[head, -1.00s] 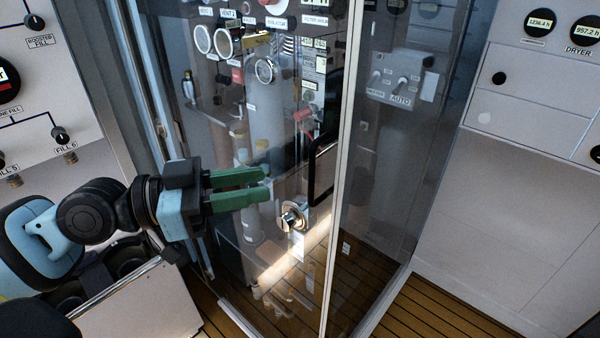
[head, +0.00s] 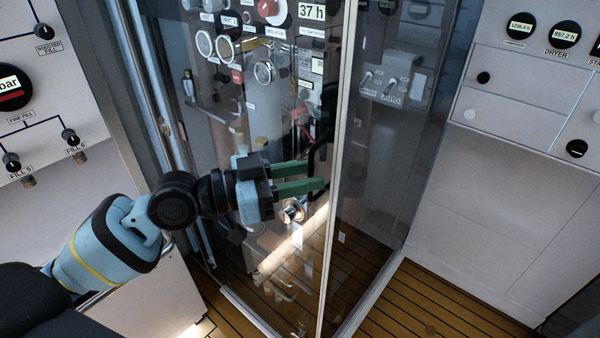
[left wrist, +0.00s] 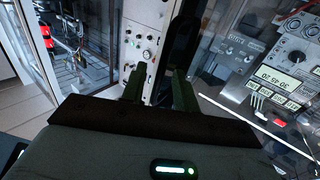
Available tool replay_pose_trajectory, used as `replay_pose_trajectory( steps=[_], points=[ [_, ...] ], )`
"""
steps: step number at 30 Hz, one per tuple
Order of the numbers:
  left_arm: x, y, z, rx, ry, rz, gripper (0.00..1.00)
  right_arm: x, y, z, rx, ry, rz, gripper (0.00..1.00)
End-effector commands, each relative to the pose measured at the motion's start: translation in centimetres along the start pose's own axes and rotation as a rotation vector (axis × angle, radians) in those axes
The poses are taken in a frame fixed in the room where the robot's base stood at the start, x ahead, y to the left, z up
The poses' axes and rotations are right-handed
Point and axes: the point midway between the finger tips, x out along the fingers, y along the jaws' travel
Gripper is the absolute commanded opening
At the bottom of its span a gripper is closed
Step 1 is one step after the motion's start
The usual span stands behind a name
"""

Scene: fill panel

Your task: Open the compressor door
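The compressor door (head: 215,130) is a tall clear glass panel with a pale edge frame and appears shut. Its black upright handle (head: 327,133) is near the door's right edge. A round silver lock (head: 292,211) sits below the handle. My left gripper (head: 315,176) is open, its two green fingers apart and pointing right at the handle's lower part. In the left wrist view the dark handle (left wrist: 182,45) stands in front of the fingers (left wrist: 158,84), closer to the right one. I cannot tell whether they touch it. My right gripper is not in view.
Gauges and knobs (head: 264,72) show behind the glass. A glass side panel (head: 385,190) meets the door at the corner. A grey dryer panel (head: 520,100) stands right and a fill panel (head: 30,100) left. Plank floor (head: 430,300) in front is clear.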

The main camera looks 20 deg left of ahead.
Motion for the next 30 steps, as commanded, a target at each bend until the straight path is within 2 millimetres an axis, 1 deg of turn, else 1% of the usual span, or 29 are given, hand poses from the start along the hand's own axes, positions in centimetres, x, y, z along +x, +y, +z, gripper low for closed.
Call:
replay_pose_trajectory(
  steps=[6,13,23,30],
  points=[
    [0.02,-0.01,0.08,-0.001,-0.001,0.0,0.3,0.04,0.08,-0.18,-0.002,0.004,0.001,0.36],
    [0.0,-0.02,0.07,-0.001,-0.001,0.0,0.0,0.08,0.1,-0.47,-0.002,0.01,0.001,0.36],
    [-0.01,-0.03,0.07,-0.001,0.0,0.0,0.0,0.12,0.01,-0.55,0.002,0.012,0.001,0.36],
    [0.03,0.01,0.34,-0.002,-0.003,0.015,0.0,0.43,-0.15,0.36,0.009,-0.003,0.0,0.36]
  ],
)
